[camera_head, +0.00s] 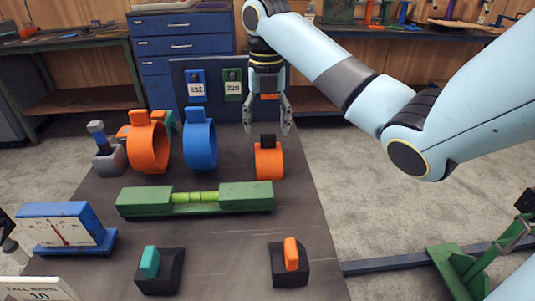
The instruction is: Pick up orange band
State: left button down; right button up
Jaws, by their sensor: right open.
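A large orange band (148,158) is at the left, beside a blue band (200,145). My right gripper (266,129) hangs above and behind the smaller band in the picture, fingers pointing down and spread apart.
A green fixture with a bright green rod (195,197) lies in front of the bands. A blue gauge (65,228) is at the left. Two black blocks hold a teal tab (149,262) and an orange tab (291,254).

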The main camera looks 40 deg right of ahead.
aim_at(268, 135)
notch_tip(268, 135, down, 4)
jog(key=shift+s+d+r, duration=0.1)
jog(key=shift+s, duration=0.05)
jog(key=c, duration=1.3)
jog(key=shift+o, duration=0.2)
jog(key=shift+r, duration=0.1)
